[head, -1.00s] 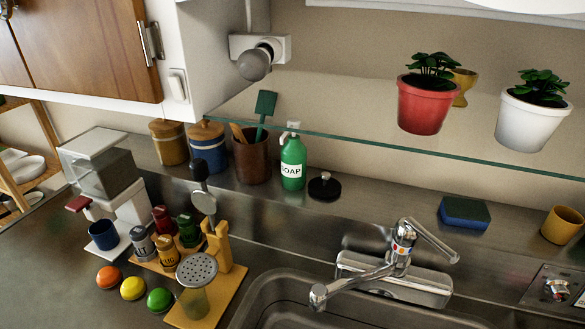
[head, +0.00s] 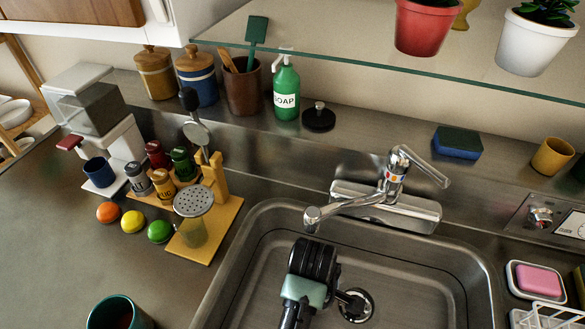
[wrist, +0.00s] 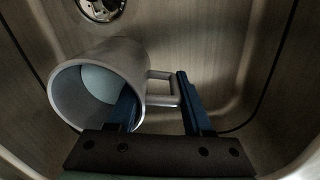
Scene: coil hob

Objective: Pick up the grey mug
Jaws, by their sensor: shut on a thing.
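The grey mug (wrist: 98,82) shows in the wrist view, tilted on its side with its open mouth facing the lower left and its handle (wrist: 162,88) on the right. My gripper (wrist: 155,84) is shut on its wall at the handle side. One blue finger is inside the mouth, the other is outside just beyond the handle. Behind the mug is the sink floor with the drain (wrist: 101,8); I cannot tell whether the mug touches it. In the head view my arm reaches into the sink (head: 420,285), and the mug is hidden there.
The faucet (head: 372,200) stands over the sink's back edge. A teal mug (head: 113,309) is on the counter at lower left. A utensil stand (head: 212,212) is left of the sink. A soap dish (head: 536,283) and white rack (head: 538,317) line the right side.

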